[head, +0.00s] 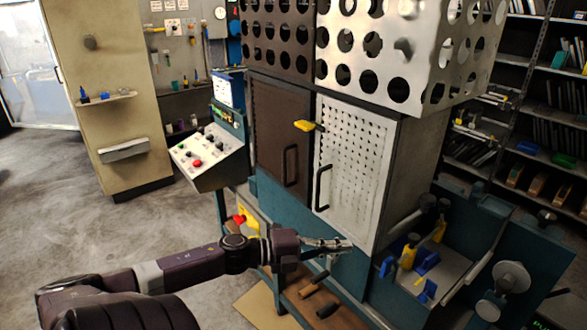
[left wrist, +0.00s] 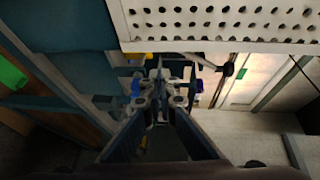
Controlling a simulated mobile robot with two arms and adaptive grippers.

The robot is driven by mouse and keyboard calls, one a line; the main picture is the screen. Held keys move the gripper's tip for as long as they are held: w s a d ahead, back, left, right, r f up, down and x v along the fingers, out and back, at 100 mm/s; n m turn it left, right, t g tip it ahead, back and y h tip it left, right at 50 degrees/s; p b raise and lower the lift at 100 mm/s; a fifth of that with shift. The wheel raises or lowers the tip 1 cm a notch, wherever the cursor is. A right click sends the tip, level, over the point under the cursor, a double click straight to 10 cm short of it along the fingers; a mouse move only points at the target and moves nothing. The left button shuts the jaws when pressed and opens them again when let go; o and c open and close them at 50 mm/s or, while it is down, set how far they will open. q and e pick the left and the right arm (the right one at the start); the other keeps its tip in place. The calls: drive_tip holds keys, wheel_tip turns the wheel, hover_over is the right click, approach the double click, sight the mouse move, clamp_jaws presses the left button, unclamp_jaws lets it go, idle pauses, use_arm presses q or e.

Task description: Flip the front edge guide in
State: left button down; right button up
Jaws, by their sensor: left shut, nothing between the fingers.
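I cannot tell for sure which part is the front edge guide. Small blue pieces (head: 426,262) and yellow-handled parts (head: 408,255) sit on a grey plate at the machine's right side, and one of them may be it. My left gripper (head: 342,245) is shut and empty, left of these parts and in front of the lower edge of the white perforated door (head: 352,165). In the left wrist view the shut fingers (left wrist: 160,77) point ahead below the perforated door (left wrist: 225,22). A small blue part (left wrist: 136,86) shows beside them, partly hidden by the gripper. My right gripper is out of view.
The machine's teal frame (head: 345,275) lies close to my gripper. A shelf below holds dark tools with wooden handles (head: 312,284). A control panel (head: 205,150) stands left of the doors. Round knobs (head: 511,277) stick out at the right. Open floor (head: 130,230) lies to the left.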

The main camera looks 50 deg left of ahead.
use_arm(q)
drive_tip(key=s+a+f+n+y, duration=0.2)
drive_tip(key=a+f+n, duration=0.1)
drive_tip(key=f, duration=0.5)
drive_tip(key=s+a+f+n+g+y, duration=0.1)
drive_tip(key=s+a+f+n+y, duration=0.1)
drive_tip(key=f, duration=0.6)
drive_tip(key=s+a+f+n+y, duration=0.2)
drive_tip(key=a+f+n, duration=0.3)
drive_tip(key=f, duration=0.4)
drive_tip(key=shift+a+n+g+y, duration=0.35)
drive_tip(key=shift+n+y, duration=0.15)
drive_tip(key=shift+y, duration=0.4)
drive_tip(key=shift+s, duration=0.1)
drive_tip(key=s+d+f+n+g+y+b, duration=0.1)
drive_tip(key=s+d+f+n+g, duration=0.2)
drive_tip(key=s+f, duration=0.65)
drive_tip(key=s+d+f+n+g+y, duration=0.1)
drive_tip(key=s+d+f+n+g, duration=0.15)
drive_tip(key=s+f, duration=0.7)
drive_tip(key=s+d+f+n+g+h, duration=0.2)
drive_tip(key=s+d+f+n+g, duration=0.2)
drive_tip(key=s+d+f, duration=1.2)
drive_tip(key=s+d+g, duration=0.1)
drive_tip(key=d+g, duration=0.1)
drive_tip(key=d, duration=0.2)
drive_tip(key=shift+s+f+b, duration=0.25)
drive_tip(key=shift+s+b, duration=0.05)
drive_tip(key=shift+s, duration=0.05)
